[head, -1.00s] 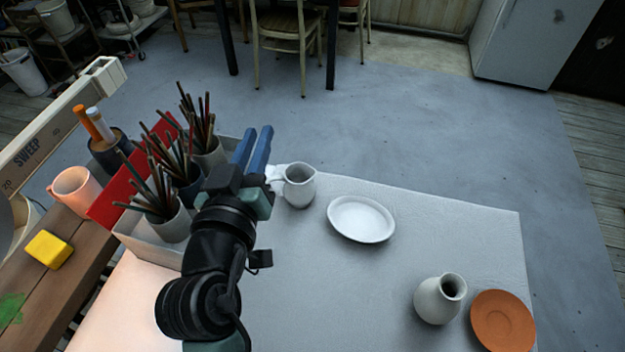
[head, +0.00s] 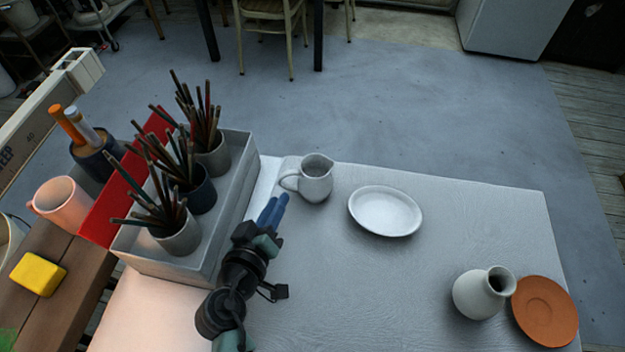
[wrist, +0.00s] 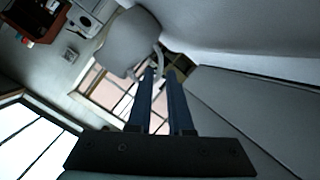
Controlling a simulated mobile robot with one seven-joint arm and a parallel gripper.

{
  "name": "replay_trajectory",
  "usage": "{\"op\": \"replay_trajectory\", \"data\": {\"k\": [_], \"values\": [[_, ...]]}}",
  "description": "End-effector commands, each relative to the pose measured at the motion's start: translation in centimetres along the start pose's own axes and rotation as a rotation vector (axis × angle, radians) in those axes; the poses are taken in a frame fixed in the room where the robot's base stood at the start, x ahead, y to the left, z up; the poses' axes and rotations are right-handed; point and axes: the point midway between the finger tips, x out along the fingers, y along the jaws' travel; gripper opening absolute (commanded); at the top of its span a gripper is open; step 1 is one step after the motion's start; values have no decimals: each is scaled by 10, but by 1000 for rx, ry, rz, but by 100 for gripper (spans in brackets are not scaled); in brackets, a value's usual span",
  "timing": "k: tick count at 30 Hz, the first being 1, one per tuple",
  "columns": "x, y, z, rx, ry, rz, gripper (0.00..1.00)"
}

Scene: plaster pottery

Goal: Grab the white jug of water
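The white jug (head: 317,184) stands upright near the far edge of the white-covered table (head: 400,300), its handle on the left side. Its inside is too dark to tell if it holds water. My gripper (head: 278,201) is low over the table, just in front of the handle and to its left. In the wrist view the blue fingers (wrist: 159,80) are parallel with a gap between them, empty. The jug also shows there (wrist: 128,42), with its handle just beyond the fingertips. I cannot tell whether they touch.
A white plate (head: 385,211) lies right of the jug. A white vase (head: 478,294) and an orange plate (head: 546,311) are at the right. A grey box (head: 232,200) with pots of brushes stands close left of my arm. The table's middle is clear.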

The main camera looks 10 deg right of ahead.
Motion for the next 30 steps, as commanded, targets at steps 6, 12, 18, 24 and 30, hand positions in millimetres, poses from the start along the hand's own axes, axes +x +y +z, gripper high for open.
{"op": "replay_trajectory", "data": {"k": [6, 12, 18, 24, 30], "values": [[31, 0, -2, 1, 1, 2, 18], [48, -1, -1, 1, 1, 1, 18], [48, -1, -1, 1, 1, 1, 18], [48, -1, -1, 1, 1, 0, 0], [47, -1, -1, 1, 1, 0, 0]]}}
